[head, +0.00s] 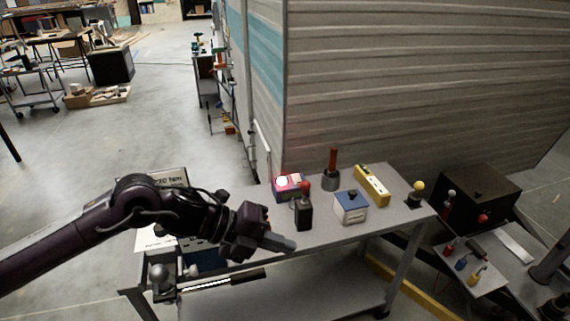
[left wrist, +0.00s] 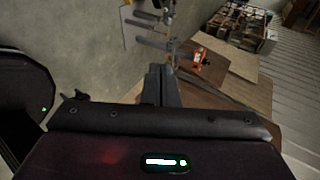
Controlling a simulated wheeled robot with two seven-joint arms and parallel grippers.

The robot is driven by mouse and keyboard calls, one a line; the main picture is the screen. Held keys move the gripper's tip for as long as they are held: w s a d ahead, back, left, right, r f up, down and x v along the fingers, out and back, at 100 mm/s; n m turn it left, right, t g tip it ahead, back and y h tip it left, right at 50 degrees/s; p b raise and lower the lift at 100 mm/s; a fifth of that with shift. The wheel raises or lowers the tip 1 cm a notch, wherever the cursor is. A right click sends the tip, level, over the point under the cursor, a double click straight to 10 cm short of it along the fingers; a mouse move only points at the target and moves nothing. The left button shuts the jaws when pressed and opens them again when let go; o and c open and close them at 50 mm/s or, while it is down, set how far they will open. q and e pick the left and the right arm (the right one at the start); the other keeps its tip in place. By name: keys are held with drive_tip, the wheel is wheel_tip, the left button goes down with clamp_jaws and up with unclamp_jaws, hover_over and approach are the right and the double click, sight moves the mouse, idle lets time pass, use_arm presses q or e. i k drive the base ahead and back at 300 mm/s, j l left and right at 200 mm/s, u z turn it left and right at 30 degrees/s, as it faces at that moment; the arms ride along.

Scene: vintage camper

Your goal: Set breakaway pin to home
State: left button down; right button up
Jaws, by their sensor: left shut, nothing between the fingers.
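I cannot tell for certain which thing is the breakaway pin. My left gripper (head: 290,245) is shut and empty, left of the white box and in front of the black block. Its closed fingers show in the left wrist view (left wrist: 161,84). My right gripper is out of view.
The grey cart (head: 330,242) has a lower shelf. The ribbed camper wall (head: 400,80) rises behind it. A black box (head: 470,195) and small coloured levers (head: 465,262) stand to the right. Open floor (head: 130,135) lies to the left.

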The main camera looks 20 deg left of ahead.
sight(305, 185)
drive_tip(key=i+j, duration=0.85)
drive_tip(key=j, duration=0.1)
